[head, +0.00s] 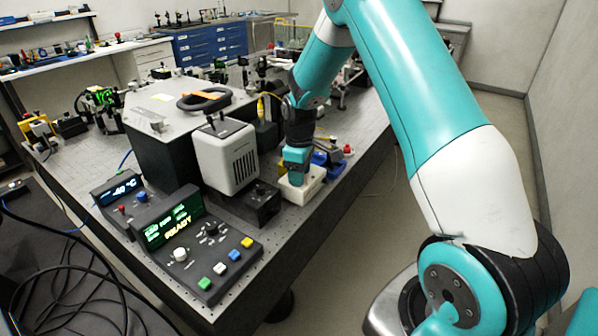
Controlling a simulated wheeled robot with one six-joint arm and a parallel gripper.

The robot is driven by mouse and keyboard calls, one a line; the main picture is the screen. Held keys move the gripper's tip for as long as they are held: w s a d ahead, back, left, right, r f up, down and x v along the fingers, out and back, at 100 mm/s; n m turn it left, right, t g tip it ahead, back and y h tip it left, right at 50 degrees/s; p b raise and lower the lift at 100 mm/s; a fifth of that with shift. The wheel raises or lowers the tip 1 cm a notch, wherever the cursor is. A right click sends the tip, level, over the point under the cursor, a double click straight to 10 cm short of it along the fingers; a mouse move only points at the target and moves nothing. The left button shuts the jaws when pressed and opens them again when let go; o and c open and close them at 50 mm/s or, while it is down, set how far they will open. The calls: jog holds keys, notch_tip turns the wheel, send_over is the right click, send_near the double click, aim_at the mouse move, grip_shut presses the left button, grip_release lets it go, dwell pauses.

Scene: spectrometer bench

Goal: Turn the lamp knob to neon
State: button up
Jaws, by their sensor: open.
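My gripper (296,178) points down at a small white box (312,186) at the right edge of the bench. Its jaws are open, but the fingertips are small and partly hidden, and I cannot tell whether they touch anything. A dark console (214,258) at the front of the bench shows a green and yellow display reading READY. It carries a black selector knob (211,229), a white knob (180,254) and several coloured buttons. I cannot read the labels, so I cannot tell which knob is for the lamp or where it points.
A grey vented housing (227,160) and a small black box (262,204) stand between the console and my gripper. A large dark box (165,150) with a light lid is behind. A blue holder (328,165) sits beside the white box. Floor is free right of the bench.

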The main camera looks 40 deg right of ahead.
grip_shut()
jog(key=shift+m, duration=0.3)
jog(key=m, duration=0.4)
jog(key=shift+m, duration=2.6)
jog(key=shift+w, duration=0.1)
grip_release()
